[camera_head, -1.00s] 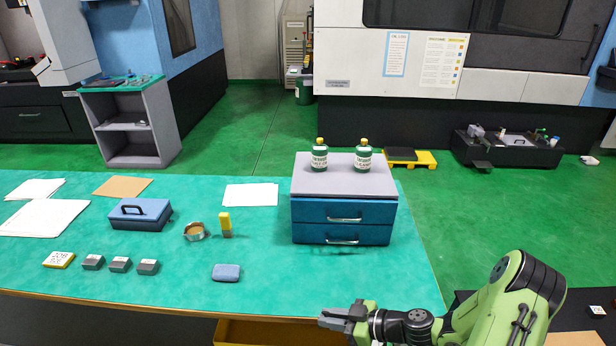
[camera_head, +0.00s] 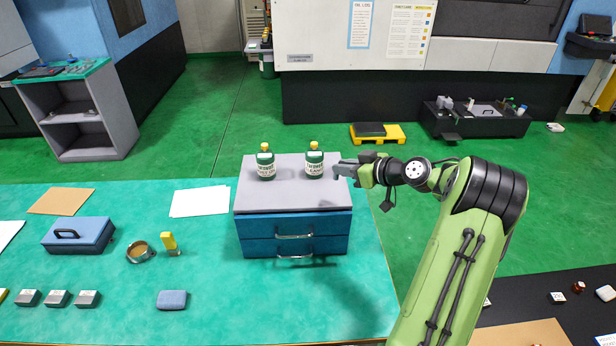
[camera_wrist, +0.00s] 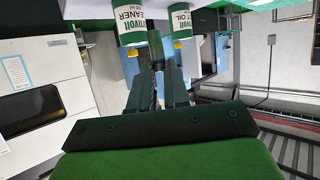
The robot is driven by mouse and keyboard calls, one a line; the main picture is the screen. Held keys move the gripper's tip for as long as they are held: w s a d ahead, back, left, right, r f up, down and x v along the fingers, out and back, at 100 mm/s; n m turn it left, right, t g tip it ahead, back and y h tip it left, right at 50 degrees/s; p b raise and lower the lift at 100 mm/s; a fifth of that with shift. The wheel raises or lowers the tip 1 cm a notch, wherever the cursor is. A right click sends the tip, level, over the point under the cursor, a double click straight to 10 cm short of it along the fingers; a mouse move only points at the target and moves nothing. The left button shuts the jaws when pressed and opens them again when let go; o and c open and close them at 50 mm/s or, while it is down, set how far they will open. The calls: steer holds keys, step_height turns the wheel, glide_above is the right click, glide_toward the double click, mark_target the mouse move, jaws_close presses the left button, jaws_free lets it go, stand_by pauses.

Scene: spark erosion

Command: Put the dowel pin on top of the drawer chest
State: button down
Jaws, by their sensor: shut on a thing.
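The drawer chest (camera_head: 293,228) stands on the green bench, with a grey top and two blue drawers. My gripper (camera_head: 338,170) is over the right end of the chest top, close to the right-hand bottle. It also shows in the wrist view (camera_wrist: 157,62), with its jaws closed together. The dowel pin is not distinguishable; it is small and hidden between the fingers. I cannot tell whether it touches the chest top.
Two green bottles with yellow caps, a left one (camera_head: 266,162) and a right one (camera_head: 314,161), stand on the chest top. The front strip of the top is clear. A blue toolbox (camera_head: 78,235), a ring (camera_head: 141,252) and a yellow-topped item (camera_head: 170,244) lie left.

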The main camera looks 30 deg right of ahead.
step_height(320, 180, down, 8)
steer(key=shift+a+f+b, duration=0.1)
steer(key=shift+f+b, duration=0.05)
steer(key=shift+b, duration=0.2)
steer(key=c, duration=1.1)
jaws_free()
